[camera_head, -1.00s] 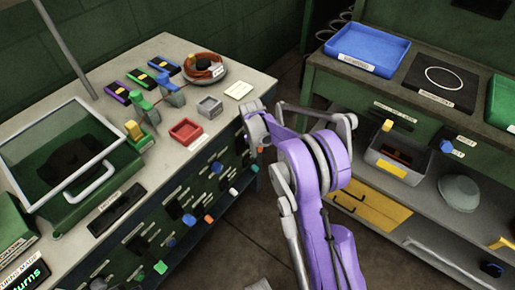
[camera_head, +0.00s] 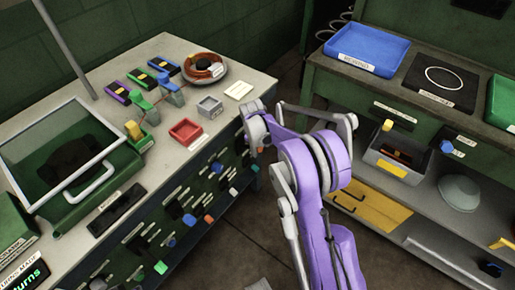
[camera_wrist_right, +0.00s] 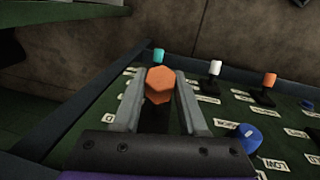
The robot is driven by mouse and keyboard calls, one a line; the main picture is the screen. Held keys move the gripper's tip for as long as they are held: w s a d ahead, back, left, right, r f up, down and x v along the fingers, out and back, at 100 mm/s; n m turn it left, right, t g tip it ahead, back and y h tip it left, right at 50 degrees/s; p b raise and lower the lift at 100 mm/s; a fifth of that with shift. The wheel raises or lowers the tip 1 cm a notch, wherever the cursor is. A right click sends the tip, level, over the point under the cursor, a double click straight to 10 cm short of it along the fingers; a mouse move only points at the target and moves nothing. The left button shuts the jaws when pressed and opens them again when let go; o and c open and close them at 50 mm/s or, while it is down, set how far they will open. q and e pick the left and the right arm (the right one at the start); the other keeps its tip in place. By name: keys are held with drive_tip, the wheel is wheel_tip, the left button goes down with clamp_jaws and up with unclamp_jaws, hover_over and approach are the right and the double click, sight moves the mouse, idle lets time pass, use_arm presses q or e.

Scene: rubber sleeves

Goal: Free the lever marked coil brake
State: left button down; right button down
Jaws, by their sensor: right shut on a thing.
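My right gripper (camera_wrist_right: 160,88) has its two grey fingers around an orange six-sided sleeve (camera_wrist_right: 160,82), shut on it. The lever beneath this sleeve is mostly hidden by the gripper. Around it, a teal-topped lever (camera_wrist_right: 158,56), a white-topped lever (camera_wrist_right: 215,68), another orange-topped lever (camera_wrist_right: 269,81) and a blue-topped lever (camera_wrist_right: 248,133) stand on the green lever panel (camera_wrist_right: 205,118). The small labels are too blurred for me to find the coil brake marking. In the head view my purple right arm reaches the bench front, and its fingertips are hidden. My left gripper is out of view.
The left bench (camera_head: 160,200) carries a glass-lidded green case (camera_head: 65,160), a red tray (camera_head: 185,132), a grey tray (camera_head: 210,107) and a round dish (camera_head: 205,69). At right, a second bench holds a blue tray (camera_head: 367,50) and a grey bin (camera_head: 395,155). Floor lies between the benches.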

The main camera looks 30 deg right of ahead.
drive_tip(key=shift+s+d+f+t+y+b, duration=0.1)
drive_tip(key=shift+s+f+t+y+b, duration=0.1)
drive_tip(key=shift+f+t+b, duration=0.35)
drive_tip(key=shift+s+d+f+t+y+b, duration=0.1)
drive_tip(key=shift+s+f+t+y+b, duration=0.1)
drive_tip(key=shift+f+t+b, duration=0.3)
wheel_tip(320, 180, down, 7)
drive_tip(key=m+t+y+b, duration=0.1)
drive_tip(key=t+y+b, duration=0.2)
drive_tip(key=t+b, duration=0.4)
drive_tip(key=shift+w+a+f+t+b, duration=0.15)
drive_tip(key=shift+w+t+b, duration=0.2)
drive_tip(key=shift+t, duration=0.6)
drive_tip(key=shift+c, duration=2.2)
unclamp_jaws()
drive_tip(key=shift+w, duration=0.1)
